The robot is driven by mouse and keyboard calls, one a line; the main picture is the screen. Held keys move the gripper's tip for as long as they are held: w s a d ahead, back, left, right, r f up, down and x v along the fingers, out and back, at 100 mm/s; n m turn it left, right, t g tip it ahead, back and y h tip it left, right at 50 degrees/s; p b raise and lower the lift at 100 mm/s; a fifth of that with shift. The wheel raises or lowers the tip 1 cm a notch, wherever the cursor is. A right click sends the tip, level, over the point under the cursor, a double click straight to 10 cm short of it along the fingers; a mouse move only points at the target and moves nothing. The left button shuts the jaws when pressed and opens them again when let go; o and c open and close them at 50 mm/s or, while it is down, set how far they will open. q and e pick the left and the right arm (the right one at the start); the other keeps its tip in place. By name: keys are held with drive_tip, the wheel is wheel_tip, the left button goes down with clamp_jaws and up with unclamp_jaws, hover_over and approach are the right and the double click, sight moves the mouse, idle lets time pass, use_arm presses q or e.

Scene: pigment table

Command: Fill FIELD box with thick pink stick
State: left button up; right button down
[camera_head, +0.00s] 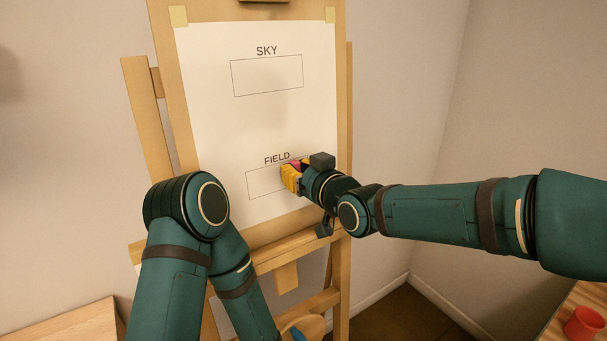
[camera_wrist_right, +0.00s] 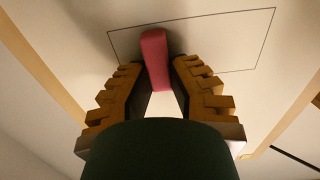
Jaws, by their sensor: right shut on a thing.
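The FIELD box (camera_head: 262,184) is an outlined rectangle low on the white paper (camera_head: 215,130); its right part is hidden behind my right gripper. No pink fill shows in the visible part. The box outline also shows in the right wrist view (camera_wrist_right: 225,70). My right gripper (camera_head: 290,178) has yellow fingers and is shut on the thick pink stick (camera_wrist_right: 155,60). A bit of the stick shows in the head view (camera_head: 295,165). The stick's far end lies over the box near the paper; I cannot tell whether it touches. My left arm bends downward and its gripper is out of view.
The empty SKY box (camera_head: 267,76) is higher on the paper. The paper is taped to a wooden easel (camera_head: 343,100). A red cup (camera_head: 584,323) stands on a wooden table at lower right. Another wooden surface (camera_head: 65,325) is at lower left. A blue item (camera_head: 297,334) shows at the bottom edge.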

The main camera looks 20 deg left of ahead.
sight(275, 173)
drive_tip(key=shift+s+a+b, duration=1.35)
drive_tip(key=shift+s+a, duration=0.1)
drive_tip(key=shift+s, duration=0.2)
drive_tip(key=shift+s+a, duration=0.1)
drive_tip(key=shift+s, duration=0.05)
drive_tip(key=shift+s+a+b, duration=0.45)
drive_tip(key=shift+s+a, duration=0.25)
drive_tip(key=shift+s, duration=0.3)
drive_tip(key=shift+s+a, duration=0.9)
drive_tip(key=shift+s, duration=0.1)
drive_tip(key=shift+b, duration=0.35)
drive_tip(key=shift+w+d+b, duration=0.65)
drive_tip(key=shift+w+d, duration=0.2)
drive_tip(key=shift+w, duration=0.2)
drive_tip(key=shift+w+d+b, duration=0.6)
drive_tip(key=shift+w+d, duration=0.25)
drive_tip(key=shift+w, duration=0.25)
drive_tip(key=shift+w+d, duration=0.1)
drive_tip(key=shift+d, duration=0.05)
